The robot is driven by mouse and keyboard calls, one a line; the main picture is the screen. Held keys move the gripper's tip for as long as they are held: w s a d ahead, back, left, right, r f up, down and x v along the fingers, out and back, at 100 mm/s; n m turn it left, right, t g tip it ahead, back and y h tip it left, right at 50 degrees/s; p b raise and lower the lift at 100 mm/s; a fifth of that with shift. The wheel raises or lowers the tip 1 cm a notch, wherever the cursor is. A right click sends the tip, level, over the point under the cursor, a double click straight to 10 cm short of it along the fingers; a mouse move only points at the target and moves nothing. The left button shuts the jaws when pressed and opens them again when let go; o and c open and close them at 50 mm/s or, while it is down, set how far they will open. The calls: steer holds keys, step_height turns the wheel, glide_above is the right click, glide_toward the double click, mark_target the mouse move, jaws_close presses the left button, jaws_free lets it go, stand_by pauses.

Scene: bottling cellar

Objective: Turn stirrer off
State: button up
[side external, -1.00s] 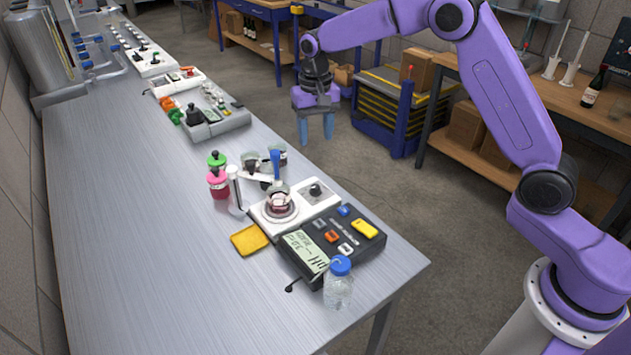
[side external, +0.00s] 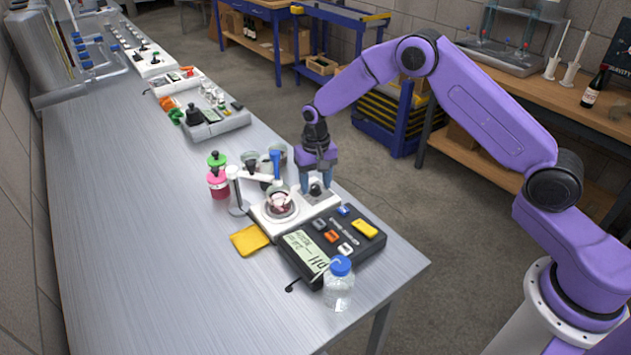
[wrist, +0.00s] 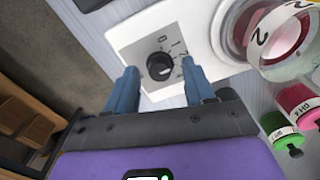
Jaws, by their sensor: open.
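The white stirrer (side external: 258,218) stands near the bench's right edge. A glass beaker with reddish liquid (side external: 280,203) sits on its round plate, and part of the beaker shows in the wrist view (wrist: 275,40). The stirrer's black knob (wrist: 160,66) sits on a grey dial panel with numbers including 0, 1 and 2. The knob's exact setting is hard to read. My gripper (side external: 316,187) points down over the knob. Its blue fingers are open, one on each side of the knob in the wrist view (wrist: 159,72), with a visible gap on both sides.
A dark pH meter (side external: 345,247) lies in front of the stirrer, with a clear blue-capped bottle (side external: 339,290) beside it. An electrode stand (side external: 235,190) rises left of the stirrer, near pink and green capped bottles (side external: 218,185).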

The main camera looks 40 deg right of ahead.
jaws_close()
steer(key=shift+n, duration=0.3)
steer(key=n, duration=0.5)
steer(key=shift+n, duration=0.3)
steer(key=n, duration=0.5)
steer(key=shift+n, duration=0.3)
stand_by(0.5)
jaws_free()
